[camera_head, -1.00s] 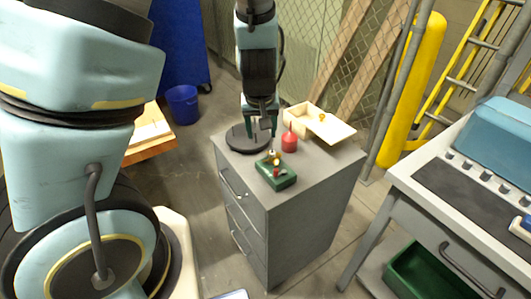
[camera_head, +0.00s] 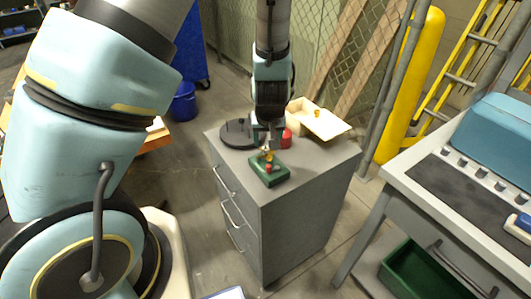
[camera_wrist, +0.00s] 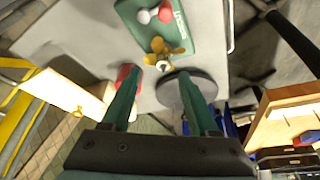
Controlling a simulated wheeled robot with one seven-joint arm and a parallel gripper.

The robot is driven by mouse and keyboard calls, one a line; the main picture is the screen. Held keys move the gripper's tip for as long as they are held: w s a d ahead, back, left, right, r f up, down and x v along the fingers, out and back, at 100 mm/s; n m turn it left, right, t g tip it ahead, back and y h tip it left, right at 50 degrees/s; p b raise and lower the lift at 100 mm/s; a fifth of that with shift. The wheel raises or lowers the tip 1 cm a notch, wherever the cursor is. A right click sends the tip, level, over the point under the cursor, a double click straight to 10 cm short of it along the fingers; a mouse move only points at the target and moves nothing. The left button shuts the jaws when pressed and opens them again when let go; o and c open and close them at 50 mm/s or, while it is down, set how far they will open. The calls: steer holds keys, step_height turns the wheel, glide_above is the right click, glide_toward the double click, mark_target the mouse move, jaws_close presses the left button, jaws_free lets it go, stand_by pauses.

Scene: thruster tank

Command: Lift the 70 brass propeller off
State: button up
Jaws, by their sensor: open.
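The small brass propeller (camera_wrist: 170,50) shows in the wrist view at the near edge of the green block (camera_wrist: 188,42). In the head view the propeller (camera_head: 268,157) is a small gold shape at the back of the green block (camera_head: 268,176). No number is readable on it. My gripper (camera_wrist: 158,74) is open and empty, its two green fingers pointing toward the propeller, which lies just beyond the fingertips. In the head view my gripper (camera_head: 267,142) hangs just behind the block. A silver-and-red part (camera_wrist: 155,15) sits on the block beside the propeller.
On the grey cabinet (camera_head: 310,170), a dark round disc (camera_head: 238,134) lies left. A red bottle-like object (camera_head: 287,139) and a pale open box (camera_head: 325,122) with a brass piece (camera_head: 317,113) stand behind right. The cabinet's front right is clear.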

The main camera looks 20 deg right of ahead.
mark_target(266, 148)
steer(key=shift+a+p+x, duration=0.1)
steer(key=shift+p+x, duration=0.1)
steer(key=shift+x, duration=0.85)
steer(key=shift+a+p+x, duration=0.15)
steer(key=shift+p+x, duration=0.05)
steer(key=shift+x, duration=0.8)
jaws_close()
